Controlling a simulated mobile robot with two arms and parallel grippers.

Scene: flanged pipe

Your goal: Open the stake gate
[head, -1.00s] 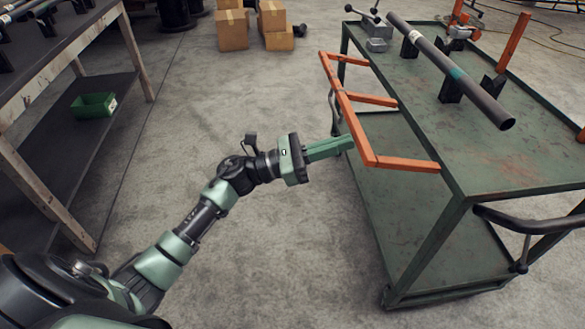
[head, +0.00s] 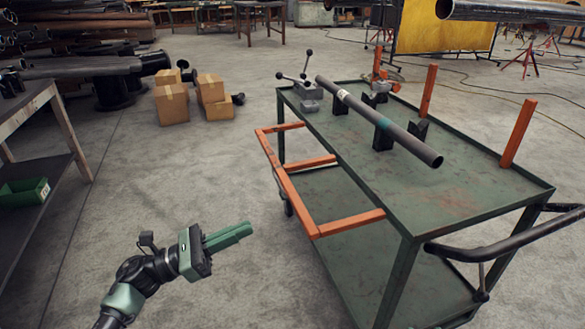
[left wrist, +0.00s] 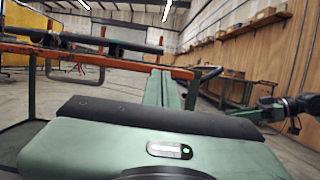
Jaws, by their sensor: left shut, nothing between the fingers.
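The stake gate is an orange frame (head: 284,182) along the left long side of the green cart (head: 440,200). It lies folded outward, roughly level with the cart top, its crossbars reaching to the cart's edge. My left gripper (head: 228,236) is shut and empty, its green fingers pointing right. It is in front and to the left of the gate, apart from it. In the left wrist view the orange rail (left wrist: 92,59) crosses at upper left, beyond my left fingers (left wrist: 160,88).
A dark pipe (head: 375,118) rests on black supports on the cart, beside a clamp (head: 309,95). Upright orange stakes (head: 518,132) stand on the far side. Cardboard boxes (head: 172,103) stand behind. A workbench (head: 62,120) is at left. Floor between bench and cart is clear.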

